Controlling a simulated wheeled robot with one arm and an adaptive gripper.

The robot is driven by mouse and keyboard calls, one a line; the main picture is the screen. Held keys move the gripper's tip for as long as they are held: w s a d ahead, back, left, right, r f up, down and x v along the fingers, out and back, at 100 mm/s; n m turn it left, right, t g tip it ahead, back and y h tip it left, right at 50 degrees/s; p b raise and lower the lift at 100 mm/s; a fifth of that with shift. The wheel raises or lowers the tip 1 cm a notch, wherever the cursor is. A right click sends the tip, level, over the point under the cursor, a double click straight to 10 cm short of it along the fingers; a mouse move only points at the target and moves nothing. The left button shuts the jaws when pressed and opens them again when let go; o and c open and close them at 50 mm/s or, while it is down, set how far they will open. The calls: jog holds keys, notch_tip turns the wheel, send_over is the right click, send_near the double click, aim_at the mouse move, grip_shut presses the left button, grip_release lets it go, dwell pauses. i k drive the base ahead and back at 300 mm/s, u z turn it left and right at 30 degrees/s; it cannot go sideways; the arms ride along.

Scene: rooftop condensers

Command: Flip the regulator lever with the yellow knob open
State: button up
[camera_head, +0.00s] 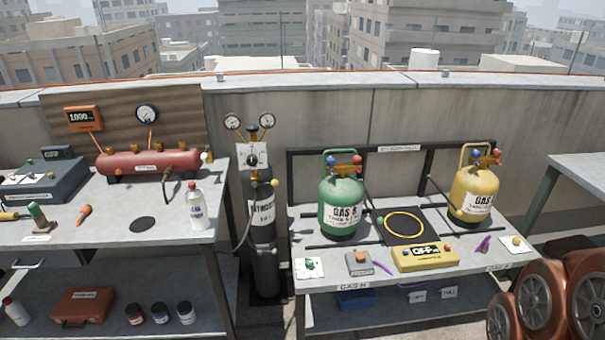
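A black gas cylinder (266,262) stands upright between the two benches, with a pale label that I can only partly read. A regulator (252,155) with a pale plate sits at its top, carrying two round gauges, one at left (232,121) and one at right (267,120). A small yellow knob (275,183) shows at the right side of the cylinder, below the plate. Its lever is too small to make out, so I cannot tell its position. My gripper is not in view.
The left bench (110,228) holds a red tank (150,162) and a white bottle (196,208). A hose runs beside the cylinder. The right bench (335,282) holds a green tank (341,205), a yellow tank (474,195) and a yellow scale box (425,258). A wall (320,115) stands behind.

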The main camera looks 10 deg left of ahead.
aim_at(274, 183)
jog(key=u, duration=0.35)
jog(key=i, duration=1)
jog(key=z, duration=0.5)
jog(key=i, duration=0.9)
jog(key=u, duration=3.2)
